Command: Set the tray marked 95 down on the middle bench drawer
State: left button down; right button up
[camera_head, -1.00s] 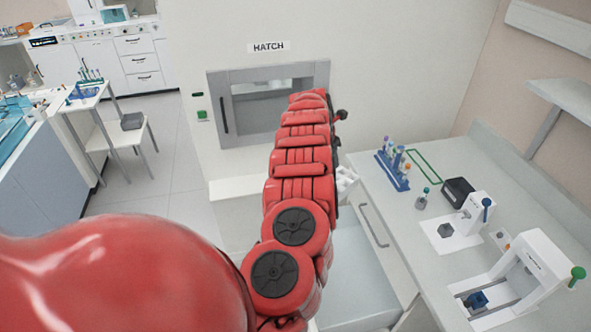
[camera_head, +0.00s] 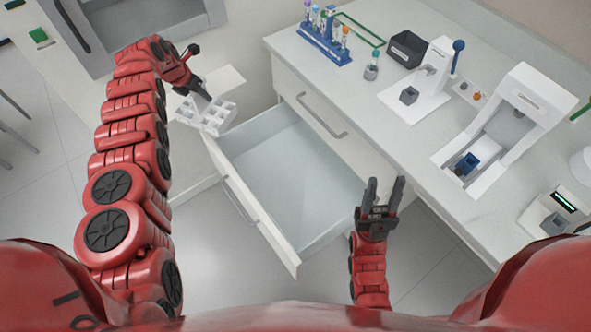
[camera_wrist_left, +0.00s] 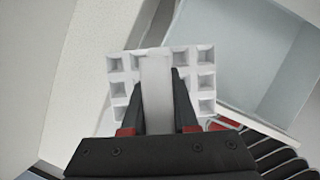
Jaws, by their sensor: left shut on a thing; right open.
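My left gripper (camera_head: 201,97) is shut on a white tray (camera_head: 215,119) with several square pockets. In the left wrist view the fingers (camera_wrist_left: 157,95) grip the tray's middle bar, and the tray (camera_wrist_left: 116,63) fills the centre; its pockets look empty. No number on it can be read. An open bench drawer (camera_head: 290,170) with an empty pale interior lies just right of the tray; the drawer also shows at the upper right of the left wrist view (camera_wrist_left: 240,50). The tray is near the drawer's far left corner. My right gripper (camera_head: 383,192) is open and empty at the drawer's right side.
The bench top (camera_head: 400,130) carries a blue tube rack (camera_head: 325,40), a small capped vial (camera_head: 371,71), a black box (camera_head: 407,48) and white devices (camera_head: 510,120). A closed drawer (camera_head: 310,105) is beside the open one. The hatch (camera_head: 140,25) is at the upper left.

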pick_arm(q)
jog(key=s+d+f+m+h+b, duration=0.1)
jog(key=s+d+f+m+b, duration=0.2)
jog(key=d+f+b, duration=0.8)
jog(key=s+d+f+m+g+b, duration=0.1)
jog(key=s+d+f+b, duration=0.3)
jog(key=d+f+b, duration=0.8)
jog(key=d+f+m, duration=0.1)
jog(key=d+f, duration=0.2)
jog(key=f, duration=0.2)
jog(key=d+f, duration=0.3)
jog(key=f, duration=0.2)
jog(key=shift+s+f+m+h, duration=0.4)
jog(key=shift+r, duration=0.1)
jog(key=shift+a+p, duration=0.1)
jog(key=shift+p, duration=0.3)
jog(key=shift+f, duration=0.2)
jog(key=shift+f+p, duration=0.3)
jog(key=shift+f, duration=0.05)
jog(key=shift+f, duration=0.3)
